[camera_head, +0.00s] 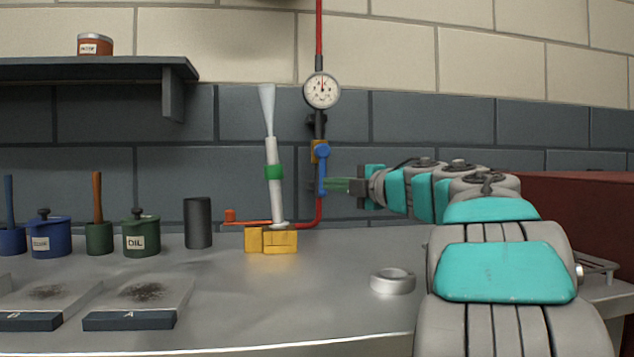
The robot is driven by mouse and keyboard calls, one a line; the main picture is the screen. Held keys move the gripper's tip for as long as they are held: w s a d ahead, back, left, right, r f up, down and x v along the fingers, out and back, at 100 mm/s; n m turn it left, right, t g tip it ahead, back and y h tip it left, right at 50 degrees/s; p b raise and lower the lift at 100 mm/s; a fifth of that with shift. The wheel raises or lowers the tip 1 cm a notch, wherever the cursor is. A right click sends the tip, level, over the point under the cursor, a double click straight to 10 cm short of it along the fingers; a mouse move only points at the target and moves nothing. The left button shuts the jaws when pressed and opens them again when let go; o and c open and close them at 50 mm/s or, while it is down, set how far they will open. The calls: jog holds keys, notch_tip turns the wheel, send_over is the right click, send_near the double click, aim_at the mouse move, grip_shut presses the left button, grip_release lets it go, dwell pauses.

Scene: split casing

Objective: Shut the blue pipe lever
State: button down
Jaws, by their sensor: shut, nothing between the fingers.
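The blue pipe lever (323,168) sits on the pipe below the gauge, at the centre of the head view. Its round pivot is at the top and its arm hangs nearly straight down, along the line of the pipe. My gripper (331,185) comes in from the right with its green fingers shut and empty. The fingertips are at the right side of the lever's lower part. I cannot tell whether they touch it. The red pipe (319,30) runs down the wall and bends left near the bench.
A pressure gauge (322,91) is above the lever. A white tapered tube (274,180) stands in yellow blocks (270,240) to the left, with an orange-red handle (245,222) beside it. A metal ring (393,281) lies on the bench (270,310). Pots stand at the left.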

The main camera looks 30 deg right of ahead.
aim_at(322, 171)
jog(key=x, duration=1)
jog(key=shift+s+d+r, duration=0.1)
jog(key=shift+d, duration=0.95)
jog(key=shift+s+d, duration=0.1)
jog(key=shift+d, duration=0.95)
jog(key=shift+s+d, duration=0.1)
jog(key=shift+s, duration=0.05)
